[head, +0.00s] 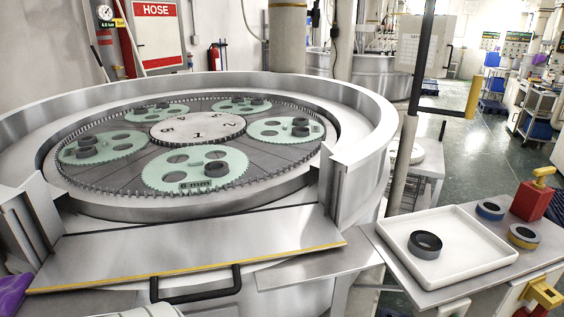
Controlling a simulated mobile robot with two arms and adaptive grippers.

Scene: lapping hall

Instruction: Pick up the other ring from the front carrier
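The front carrier (152,172) is a pale green toothed disc marked "6 mm", lying nearest on the round lapping plate. A dark grey ring (211,169) sits on its right part, with a dark oval opening just behind it. Other dark oval openings in this carrier look empty. Another dark ring (425,244) lies flat in the white tray (476,262) at the right.
Several other green carriers with dark rings surround the numbered centre disc (197,127). A raised steel rim (357,120) encloses the plate. A sloping steel apron with a black handle (196,285) is in front. Blue (490,210) and yellow-banded (523,236) rings stand right of the tray.

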